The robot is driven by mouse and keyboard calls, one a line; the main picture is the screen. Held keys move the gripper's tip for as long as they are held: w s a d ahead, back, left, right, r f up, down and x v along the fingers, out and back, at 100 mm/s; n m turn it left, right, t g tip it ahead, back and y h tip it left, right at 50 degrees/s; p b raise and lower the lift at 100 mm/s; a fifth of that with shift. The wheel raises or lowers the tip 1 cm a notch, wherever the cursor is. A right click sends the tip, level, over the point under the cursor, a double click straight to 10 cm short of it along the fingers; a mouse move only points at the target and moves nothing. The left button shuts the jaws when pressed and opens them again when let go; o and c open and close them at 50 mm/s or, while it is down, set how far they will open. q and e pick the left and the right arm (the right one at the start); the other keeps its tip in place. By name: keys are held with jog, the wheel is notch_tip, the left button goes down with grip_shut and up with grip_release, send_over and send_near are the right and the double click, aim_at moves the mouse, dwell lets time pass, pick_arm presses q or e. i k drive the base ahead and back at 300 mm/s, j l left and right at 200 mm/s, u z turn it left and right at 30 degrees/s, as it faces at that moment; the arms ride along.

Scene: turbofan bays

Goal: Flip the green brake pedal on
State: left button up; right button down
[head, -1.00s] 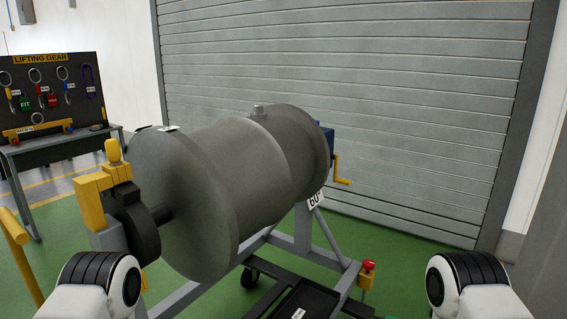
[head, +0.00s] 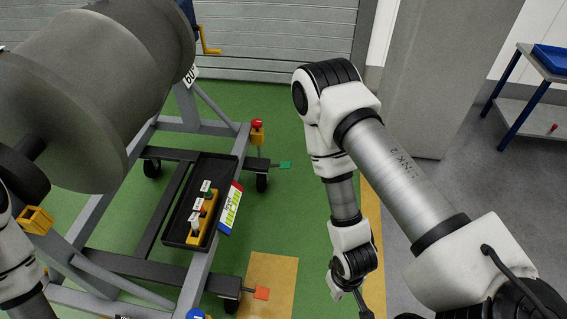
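The green brake pedal (head: 285,165) is a small flat tab sticking out to the right from the stand's far caster, low above the green floor. My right arm hangs down to the right of it. My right gripper (head: 362,306) shows only in part at the bottom edge, its fingers cut off by the frame, below and to the right of the green pedal and well apart from it. An orange-red pedal (head: 262,293) of like shape sits at the near caster. My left arm shows at the left edge, and its gripper is out of view.
The grey stand (head: 201,275) carries a large grey engine cylinder (head: 75,80). A black tray (head: 178,240) with small coloured items sits on it. A red-topped yellow post (head: 257,134) stands above the far caster. Floor right of the stand is open. A blue-legged table (head: 520,98) stands far right.

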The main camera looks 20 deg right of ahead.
aim_at(285, 165)
jog(key=k+l, duration=0.1)
jog(key=l, duration=0.55)
jog(key=i+l+u, duration=0.1)
jog(key=l, duration=0.55)
jog(key=i+l+u, duration=0.15)
jog(key=l, duration=0.45)
jog(key=i+l+u, duration=0.1)
jog(key=l, duration=0.55)
jog(key=i+l+u, duration=0.1)
jog(key=i, duration=0.3)
jog(key=i+l, duration=0.25)
jog(key=i, duration=0.15)
jog(key=i+l+u, duration=0.15)
jog(key=i, duration=0.2)
